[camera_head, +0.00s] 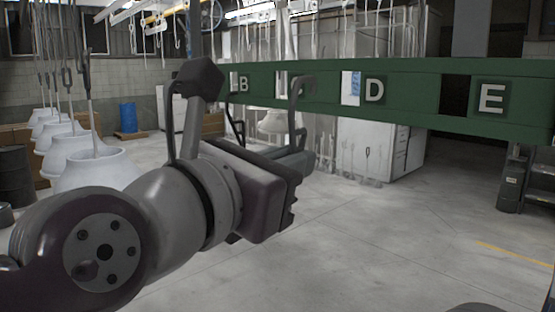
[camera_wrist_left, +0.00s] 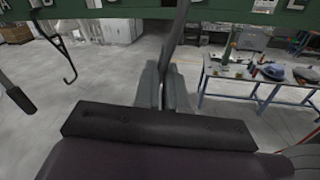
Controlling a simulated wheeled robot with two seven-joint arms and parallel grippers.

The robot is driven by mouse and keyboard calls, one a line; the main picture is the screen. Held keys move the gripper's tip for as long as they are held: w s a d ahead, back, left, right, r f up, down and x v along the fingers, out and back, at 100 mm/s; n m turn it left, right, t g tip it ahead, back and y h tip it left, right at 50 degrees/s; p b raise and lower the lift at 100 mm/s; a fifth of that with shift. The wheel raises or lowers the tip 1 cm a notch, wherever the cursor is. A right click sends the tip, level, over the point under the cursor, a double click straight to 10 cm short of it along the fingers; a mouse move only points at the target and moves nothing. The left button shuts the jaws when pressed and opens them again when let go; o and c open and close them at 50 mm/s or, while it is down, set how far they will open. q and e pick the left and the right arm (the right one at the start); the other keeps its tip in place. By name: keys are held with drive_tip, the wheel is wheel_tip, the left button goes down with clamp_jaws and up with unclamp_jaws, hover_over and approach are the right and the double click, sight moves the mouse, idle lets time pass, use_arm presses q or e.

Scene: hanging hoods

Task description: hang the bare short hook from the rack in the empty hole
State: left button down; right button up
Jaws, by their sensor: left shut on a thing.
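My left gripper (camera_head: 301,153) is in front of the green beam, below and near its letter C plate, which is mostly hidden. Its fingers (camera_wrist_left: 166,88) are shut on a grey hook (camera_head: 294,104), whose stem rises between them and whose bent top is in front of the beam. The held hook (camera_wrist_left: 180,35) also shows in the left wrist view. The green beam (camera_head: 420,70) carries letters B, D and E, with square openings between plates. The opening between D and E (camera_head: 455,95) looks dark and empty. My right gripper is not in view.
A dark hook (camera_wrist_left: 62,55) hangs from the beam left of my gripper. White hoods (camera_head: 95,172) hang in a row at the left. A white cabinet (camera_head: 372,147) stands behind the beam. A blue-legged table (camera_wrist_left: 262,88) is at the right in the wrist view. The floor below is clear.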

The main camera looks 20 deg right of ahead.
use_arm(q)
drive_tip(key=x, duration=0.5)
drive_tip(key=shift+f, duration=0.1)
drive_tip(key=shift+a, duration=0.15)
drive_tip(key=shift+w+d+p, duration=0.1)
drive_tip(key=shift+d+p, duration=0.2)
drive_tip(key=shift+p, duration=0.2)
idle(0.3)
drive_tip(key=shift+p+x, duration=0.5)
drive_tip(key=shift+x, duration=0.65)
